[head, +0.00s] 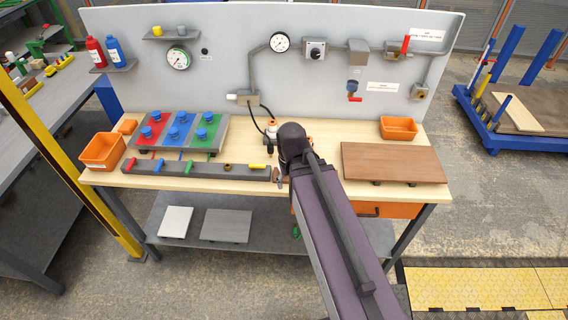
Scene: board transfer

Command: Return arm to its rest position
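My arm reaches from the bottom right up to the workbench, with its dark rounded joint over the bench's middle. My gripper is mostly hidden behind the arm; a small grey part shows just left of it, and I cannot tell its fingers or any held thing. A brown board (394,162) lies flat on low supports at the right of the bench top, apart from the arm. A white board (175,222) and a grey board (227,225) lie on the lower shelf (272,248).
The bench top (330,130) holds an orange bin (102,152) at left, another (398,128) at right, and coloured panels (180,131) with blue knobs. A grey back panel (225,70) with gauges and valves rises behind. A yellow post (65,140) stands at left.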

